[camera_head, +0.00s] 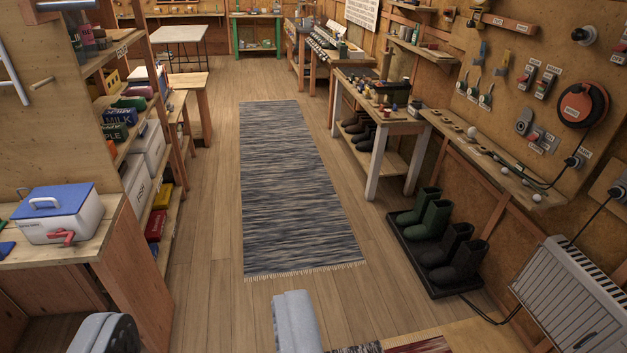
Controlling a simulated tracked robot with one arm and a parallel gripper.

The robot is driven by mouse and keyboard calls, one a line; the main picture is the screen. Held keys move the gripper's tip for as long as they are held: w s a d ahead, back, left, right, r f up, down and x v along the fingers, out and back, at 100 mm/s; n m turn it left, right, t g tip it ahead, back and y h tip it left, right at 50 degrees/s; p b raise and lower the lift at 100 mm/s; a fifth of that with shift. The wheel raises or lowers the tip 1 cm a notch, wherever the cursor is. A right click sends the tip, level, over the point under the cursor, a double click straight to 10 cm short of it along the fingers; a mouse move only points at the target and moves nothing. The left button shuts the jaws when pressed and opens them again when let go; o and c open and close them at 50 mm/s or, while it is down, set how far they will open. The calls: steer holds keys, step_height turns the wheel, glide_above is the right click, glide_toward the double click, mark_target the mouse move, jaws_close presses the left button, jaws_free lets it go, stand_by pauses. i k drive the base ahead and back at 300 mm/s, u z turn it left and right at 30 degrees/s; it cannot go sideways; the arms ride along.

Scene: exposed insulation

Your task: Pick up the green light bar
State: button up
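I cannot make out a green light bar anywhere in the head camera view. My gripper (203,322) shows at the bottom edge as two grey fingers, one at the lower left and one near the middle. The fingers are wide apart with bare wooden floor showing between them, and nothing is held.
A striped rug (290,190) lies on the open floor ahead. At left are a stocked shelf and a blue-lidded cooler (60,213). At right are boots on a dark tray (410,255), a white radiator (580,300), a narrow wall shelf (490,160) and a workbench (385,125).

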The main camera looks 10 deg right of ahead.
mark_target(519, 167)
steer(key=z, duration=0.15)
steer(key=i, duration=1.3)
steer(key=z, duration=0.8)
steer(key=i, duration=1.25)
steer(key=z, duration=1.35)
steer(key=i, duration=1.2)
steer(key=z, duration=0.55)
